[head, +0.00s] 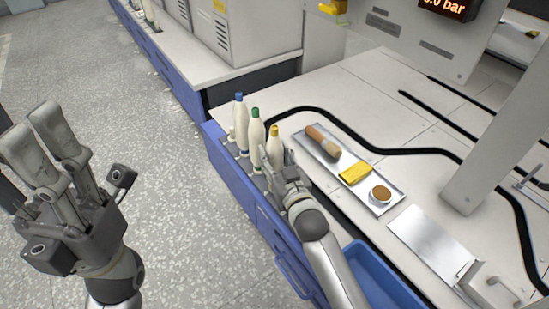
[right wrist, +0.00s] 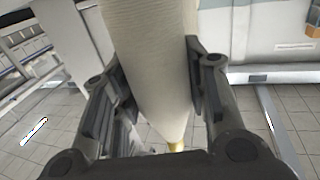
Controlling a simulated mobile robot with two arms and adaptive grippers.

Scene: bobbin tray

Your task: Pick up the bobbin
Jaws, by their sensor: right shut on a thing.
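Cream bobbins stand in a row along the counter's left edge. One has a blue tip (head: 239,112), one a green tip (head: 256,126) and the nearest a yellow tip (head: 274,131). My right gripper (head: 275,160) is shut on the yellow-tipped bobbin. In the right wrist view the cream bobbin (right wrist: 155,60) passes between both finger pads, its yellow tip (right wrist: 176,147) low in the picture. Its base is hidden, so I cannot tell whether it is lifted. My left gripper (head: 32,128) is upright over the floor at the left, fingers apart and empty.
A metal tray (head: 385,180) holds a brush (head: 322,142), a yellow block (head: 355,173) and a small round cup (head: 381,194). A blue bin (head: 372,275) is at the front. A black cable (head: 365,150) crosses the counter. A post (head: 495,125) stands right.

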